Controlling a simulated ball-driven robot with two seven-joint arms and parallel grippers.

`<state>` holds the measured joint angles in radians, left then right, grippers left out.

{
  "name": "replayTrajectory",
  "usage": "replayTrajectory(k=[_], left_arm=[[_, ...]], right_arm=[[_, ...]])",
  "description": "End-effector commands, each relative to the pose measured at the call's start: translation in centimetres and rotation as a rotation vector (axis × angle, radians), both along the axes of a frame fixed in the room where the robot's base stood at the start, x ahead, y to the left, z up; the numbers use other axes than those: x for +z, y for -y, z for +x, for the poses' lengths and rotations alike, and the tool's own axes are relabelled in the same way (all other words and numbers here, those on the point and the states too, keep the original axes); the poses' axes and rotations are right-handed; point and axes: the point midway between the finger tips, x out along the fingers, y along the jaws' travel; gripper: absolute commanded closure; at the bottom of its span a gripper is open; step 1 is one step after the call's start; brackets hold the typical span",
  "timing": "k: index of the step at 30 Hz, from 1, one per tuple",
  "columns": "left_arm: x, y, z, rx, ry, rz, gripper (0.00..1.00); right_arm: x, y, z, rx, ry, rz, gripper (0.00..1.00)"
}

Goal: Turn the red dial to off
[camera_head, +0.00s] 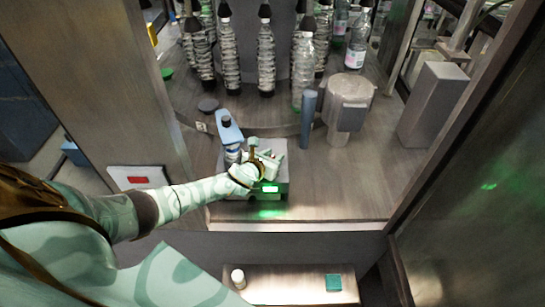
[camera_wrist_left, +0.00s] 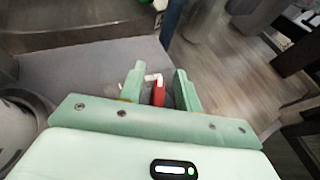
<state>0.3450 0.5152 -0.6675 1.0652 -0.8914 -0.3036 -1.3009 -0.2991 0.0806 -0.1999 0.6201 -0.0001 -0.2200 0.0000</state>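The red dial (camera_wrist_left: 158,95) shows in the left wrist view as a narrow upright red piece with a white part at its far end. My left gripper (camera_wrist_left: 160,87) is open, with one finger on each side of the dial and a small gap visible on both sides. In the head view my left gripper (camera_head: 265,158) is over a grey box (camera_head: 281,187) with a lit green display (camera_head: 270,188). The dial is hidden there by the gripper. I cannot tell which setting the dial points to. My right gripper is not in view.
A blue-and-white bottle (camera_head: 229,132) stands close left of the gripper. A dark blue cylinder (camera_head: 308,118) and a grey cylindrical unit (camera_head: 347,103) stand behind to the right. Several bottles fill the back. The counter at front right (camera_head: 340,190) is clear.

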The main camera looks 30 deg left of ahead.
Motion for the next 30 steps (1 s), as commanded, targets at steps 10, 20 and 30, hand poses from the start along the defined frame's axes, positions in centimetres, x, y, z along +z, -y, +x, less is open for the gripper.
replayTrajectory(k=[10, 20, 30], left_arm=[[0.0, 0.0, -0.1, 0.001, 0.000, 0.000, 1.00], [0.1, 0.0, -0.1, 0.068, -0.001, -0.002, 1.00], [0.0, -0.3, -0.1, 0.327, -0.002, -0.003, 1.00]], right_arm=[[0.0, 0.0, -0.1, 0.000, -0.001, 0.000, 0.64], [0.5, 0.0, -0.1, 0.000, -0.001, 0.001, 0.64], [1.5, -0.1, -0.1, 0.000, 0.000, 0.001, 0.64]])
